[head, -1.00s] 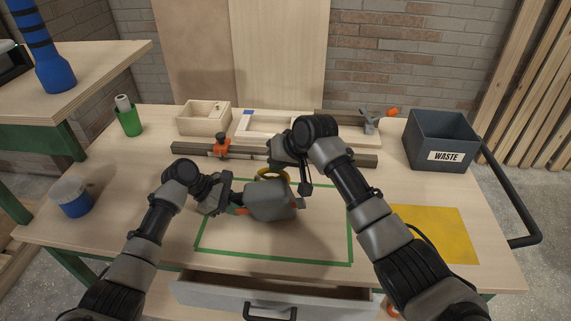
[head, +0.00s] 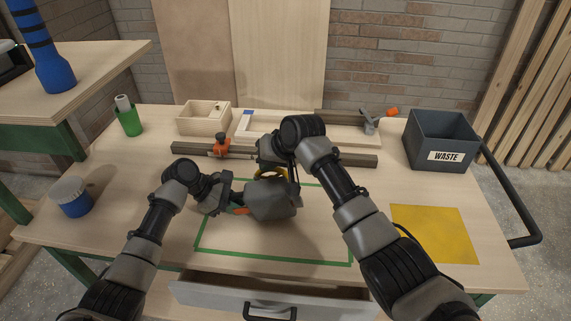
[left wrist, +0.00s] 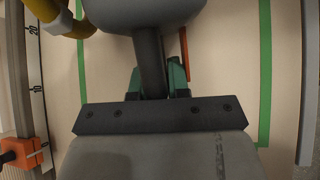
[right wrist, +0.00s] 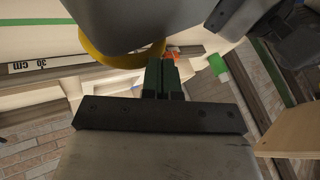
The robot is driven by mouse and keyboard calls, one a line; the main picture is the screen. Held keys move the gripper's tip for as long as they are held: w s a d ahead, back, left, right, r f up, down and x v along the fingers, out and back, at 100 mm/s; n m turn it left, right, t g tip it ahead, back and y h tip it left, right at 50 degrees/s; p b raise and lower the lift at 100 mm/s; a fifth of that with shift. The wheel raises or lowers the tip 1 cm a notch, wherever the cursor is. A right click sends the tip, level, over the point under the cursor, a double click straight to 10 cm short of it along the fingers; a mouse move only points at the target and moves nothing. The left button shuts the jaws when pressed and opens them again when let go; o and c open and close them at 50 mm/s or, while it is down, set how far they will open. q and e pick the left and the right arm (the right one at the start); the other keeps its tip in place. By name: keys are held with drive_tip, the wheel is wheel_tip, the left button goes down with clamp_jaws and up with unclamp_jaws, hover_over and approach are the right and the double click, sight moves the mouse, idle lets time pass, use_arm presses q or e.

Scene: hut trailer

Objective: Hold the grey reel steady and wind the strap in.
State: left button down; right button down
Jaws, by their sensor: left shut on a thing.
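The grey reel (head: 270,200) is held above the green-taped area of the bench. My left gripper (head: 232,204) is shut on its dark stem, which shows between the green fingertips (left wrist: 157,78) in the left wrist view. A yellow curved part (head: 271,173) is on the reel's far side. An orange strip (left wrist: 184,52) shows beside the stem; I cannot tell if it is the strap. My right gripper (right wrist: 164,76) has its green fingers together close to the yellow part (right wrist: 122,55). I see nothing between them. Their tips are hidden in the head view.
A rail with an orange clamp (head: 221,147) lies behind the reel. A wooden box (head: 203,118) and green cup (head: 130,122) stand at the back left, a blue jar (head: 72,197) at the left. A waste bin (head: 440,138) and a bare yellow mat (head: 436,234) are at the right.

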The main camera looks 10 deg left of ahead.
use_arm(q)
drive_tip(key=shift+d+r, duration=0.1)
drive_tip(key=shift+r, duration=0.05)
use_arm(e)
drive_tip(key=shift+d+r, duration=0.2)
drive_tip(key=shift+d, duration=0.1)
drive_tip(key=shift+w+d+r, duration=0.15)
drive_tip(key=shift+d+r, duration=0.95)
drive_tip(key=shift+d, duration=0.05)
drive_tip(key=s+r, duration=0.3)
drive_tip(key=r, duration=0.6)
drive_tip(key=shift+s+a+r, duration=0.25)
drive_tip(key=shift+a, duration=0.15)
use_arm(q)
drive_tip(key=c, duration=1)
unclamp_jaws()
